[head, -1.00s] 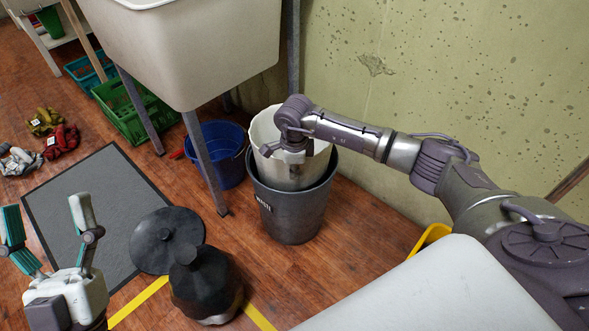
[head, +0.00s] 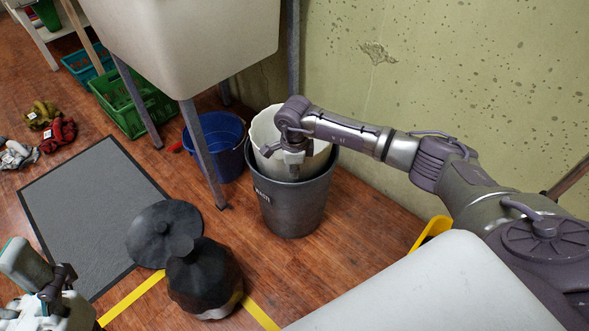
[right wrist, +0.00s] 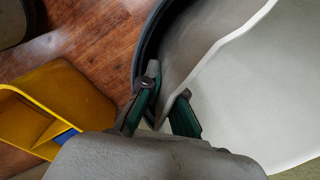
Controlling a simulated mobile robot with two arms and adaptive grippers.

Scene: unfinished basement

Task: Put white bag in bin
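The white bag (head: 268,132), open at the top like a liner, stands inside the dark grey bin (head: 296,212), with its rim above the bin's rim. My right gripper (head: 293,172) points down at the bag's near side. In the right wrist view, the right gripper's fingers (right wrist: 168,86) are apart, one on each side of the edge of the white bag (right wrist: 245,100). The dark rim of the bin (right wrist: 141,50) curves close by. My left gripper (head: 38,278) is at the lower left, away from the bin; its finger gap is not clear.
A blue bucket (head: 218,150) and a sink leg (head: 203,160) stand left of the bin. A black round lid (head: 160,236) and a black rounded object (head: 205,282) lie in front. A yellow object (right wrist: 55,95) is near my right wrist. The concrete wall (head: 450,70) is behind.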

